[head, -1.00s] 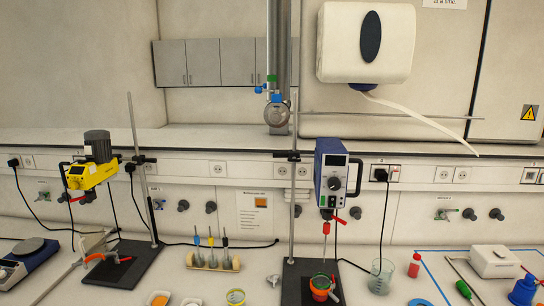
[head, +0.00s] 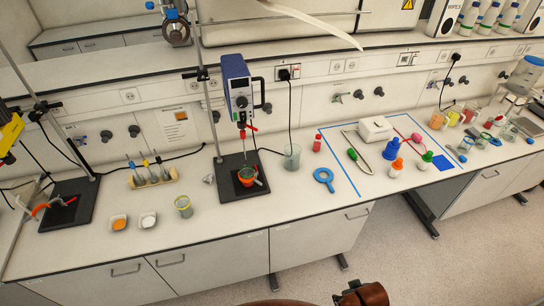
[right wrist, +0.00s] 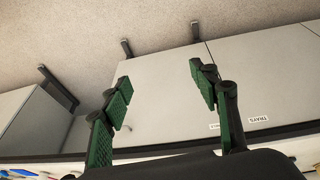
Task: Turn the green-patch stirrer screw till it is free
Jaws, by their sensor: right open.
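A yellow stirrer (head: 10,135) is cut by the left edge. My left gripper is not in view.
A rack of several droppers (head: 152,178), small dishes and a glass beaker (head: 291,157) stand around the stand. A blue-taped area (head: 328,150) with bottles and tools lies to the right. The bench front edge and floor (head: 440,260) are clear.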

